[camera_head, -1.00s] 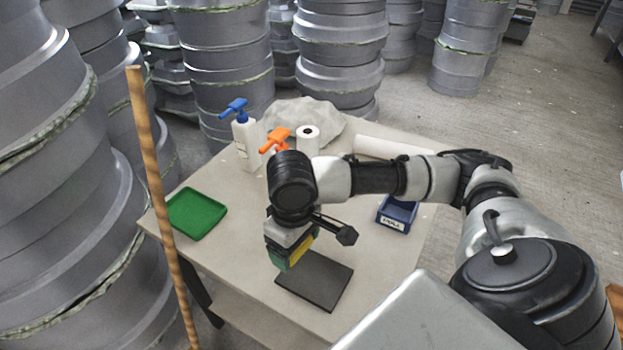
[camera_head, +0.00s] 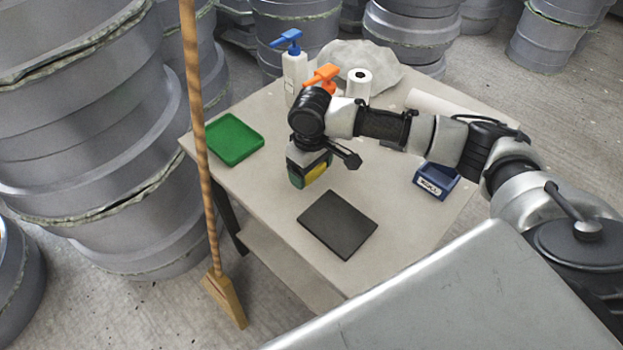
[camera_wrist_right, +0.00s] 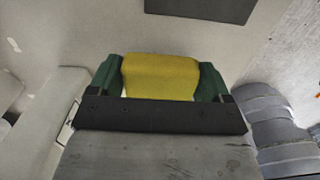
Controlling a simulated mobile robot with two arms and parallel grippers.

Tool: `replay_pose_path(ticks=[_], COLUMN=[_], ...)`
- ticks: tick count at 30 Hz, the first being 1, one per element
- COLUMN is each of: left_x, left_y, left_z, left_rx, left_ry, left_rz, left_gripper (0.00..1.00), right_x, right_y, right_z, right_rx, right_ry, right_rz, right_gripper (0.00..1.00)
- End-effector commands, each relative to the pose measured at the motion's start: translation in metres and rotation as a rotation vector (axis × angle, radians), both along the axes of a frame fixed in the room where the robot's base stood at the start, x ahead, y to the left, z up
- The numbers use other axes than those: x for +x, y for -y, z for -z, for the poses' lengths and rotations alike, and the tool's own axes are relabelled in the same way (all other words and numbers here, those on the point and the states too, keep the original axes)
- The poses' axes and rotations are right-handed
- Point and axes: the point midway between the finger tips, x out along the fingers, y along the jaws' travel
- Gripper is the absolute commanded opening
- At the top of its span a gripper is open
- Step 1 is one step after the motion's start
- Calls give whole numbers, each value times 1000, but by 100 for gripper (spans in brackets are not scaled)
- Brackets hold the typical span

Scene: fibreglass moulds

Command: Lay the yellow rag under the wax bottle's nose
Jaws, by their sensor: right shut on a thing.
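The yellow rag (camera_head: 317,172) is between the green fingers of my right gripper (camera_head: 309,176), which is shut on it above the table (camera_head: 270,213). In the right wrist view the rag (camera_wrist_right: 160,77) spans the gap between both fingers. A white bottle with a blue pump head (camera_head: 295,71) stands at the back left of the table. A bottle with an orange pump head (camera_head: 322,77) stands to its right, its body mostly hidden behind my right arm. I cannot tell which one holds wax. My left gripper is not in view.
A green tray (camera_head: 234,139) lies at the left, and a dark flat mat (camera_head: 338,223) lies nearer the front. A broom (camera_head: 203,150) stands at the left edge.

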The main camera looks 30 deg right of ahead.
Motion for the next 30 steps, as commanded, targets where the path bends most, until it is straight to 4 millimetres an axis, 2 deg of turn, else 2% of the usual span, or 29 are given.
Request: replay_pose_path(ticks=[9, 20, 21, 24, 25, 30], left_x=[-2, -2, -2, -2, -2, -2], left_y=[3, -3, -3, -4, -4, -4], left_z=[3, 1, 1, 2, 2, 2], left_rx=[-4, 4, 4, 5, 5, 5], left_ry=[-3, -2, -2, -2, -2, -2], left_rz=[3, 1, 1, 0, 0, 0], left_gripper=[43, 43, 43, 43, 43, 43], right_x=[0, -1, -1, -1, -1, -1], right_y=[0, 0, 0, 0, 0, 0], right_z=[38, 42, 42, 42, 42, 42], right_rx=[-2, 0, 0, 0, 0, -1], right_ry=[-2, -1, -1, -1, -1, -1], right_rz=[-1, -1, -1, -1, -1, -1], right_gripper=[56, 56, 82, 97, 100, 100])
